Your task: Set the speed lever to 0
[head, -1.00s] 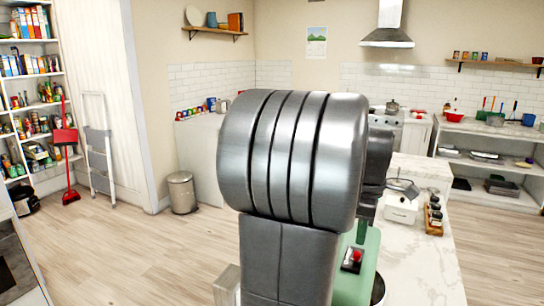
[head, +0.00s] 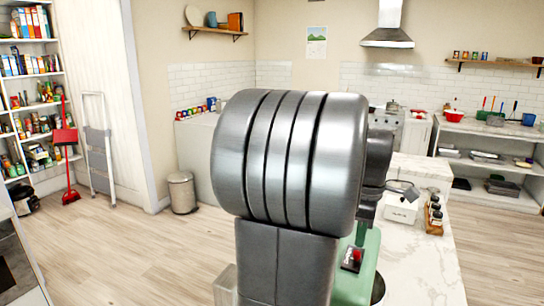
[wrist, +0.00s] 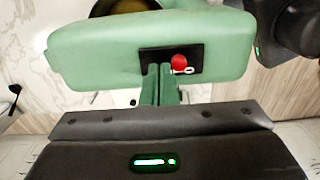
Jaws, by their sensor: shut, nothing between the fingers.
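The green mixer-like appliance (wrist: 100,52) fills the upper middle of the wrist view. Its side carries a black plate (wrist: 152,56) with a red-knobbed speed lever (wrist: 179,62) near the plate's right end. Scale marks cannot be read. My gripper (wrist: 157,70) is shut and empty. Its narrow fingertips overlap the plate in the picture, just left of the red knob; contact cannot be told. In the head view the appliance (head: 368,272) is partly hidden behind my arm, with the red knob (head: 357,254) showing. My gripper cannot be made out there.
The appliance stands on a marble-topped counter (head: 425,270). A white box-shaped item (head: 401,211) and a rack of dark-lidded jars (head: 434,215) stand farther back on it. A metal bin (head: 182,192) is on the floor to the left, with open floor around it.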

